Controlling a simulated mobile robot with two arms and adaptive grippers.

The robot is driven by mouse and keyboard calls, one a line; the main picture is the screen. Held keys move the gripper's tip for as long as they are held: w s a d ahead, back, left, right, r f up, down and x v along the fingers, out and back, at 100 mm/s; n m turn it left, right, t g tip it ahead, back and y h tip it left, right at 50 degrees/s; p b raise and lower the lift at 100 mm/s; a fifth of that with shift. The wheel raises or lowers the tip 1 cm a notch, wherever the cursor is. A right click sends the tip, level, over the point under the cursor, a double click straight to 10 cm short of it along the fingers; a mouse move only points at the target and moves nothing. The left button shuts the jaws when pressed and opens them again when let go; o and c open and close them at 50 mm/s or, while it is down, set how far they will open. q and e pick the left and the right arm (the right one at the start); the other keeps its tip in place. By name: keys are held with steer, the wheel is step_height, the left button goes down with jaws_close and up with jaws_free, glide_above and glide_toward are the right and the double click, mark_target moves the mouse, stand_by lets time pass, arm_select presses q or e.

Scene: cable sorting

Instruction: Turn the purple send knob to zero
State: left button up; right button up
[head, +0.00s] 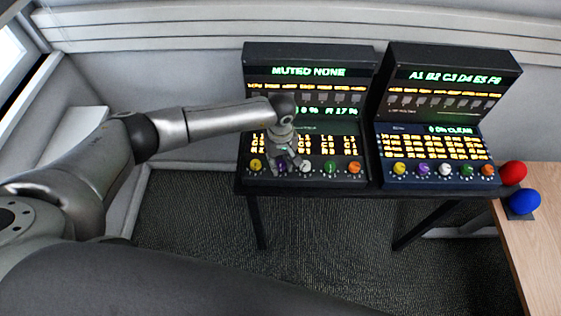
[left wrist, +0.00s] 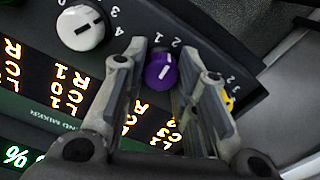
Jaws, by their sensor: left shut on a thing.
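The purple send knob (left wrist: 161,70) sits on the sloped front of the left console (head: 310,58), second from left in its knob row. In the left wrist view it lies between the two fingers of my left gripper (left wrist: 165,72), its white pointer line slanted and digits 1 and 2 printed beside it. In the head view my left gripper (head: 286,162) points down at the knob row and mostly hides the purple knob. The gripper is shut on this knob. My right gripper is in neither view.
A yellow knob (head: 256,165) and a white knob (head: 305,166) flank the gripper; green (head: 330,167) and orange (head: 354,168) knobs sit further right. A second console (head: 455,60) has a similar row. Red (head: 513,172) and blue (head: 525,201) balls are at the wooden table (head: 540,250).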

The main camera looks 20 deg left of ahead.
arm_select(q)
steer(key=shift+f+n+b, duration=0.15)
steer(key=shift+n+b, duration=0.35)
steer(key=shift+b, duration=0.1)
steer(key=n+b, duration=0.9)
steer(key=n, duration=0.1)
steer(key=shift+b, duration=0.35)
steer(key=shift+n+b, duration=0.85)
steer(key=shift+n, duration=0.55)
steer(key=shift+r, duration=0.2)
steer(key=o, duration=1.1)
steer(key=shift+c, duration=0.2)
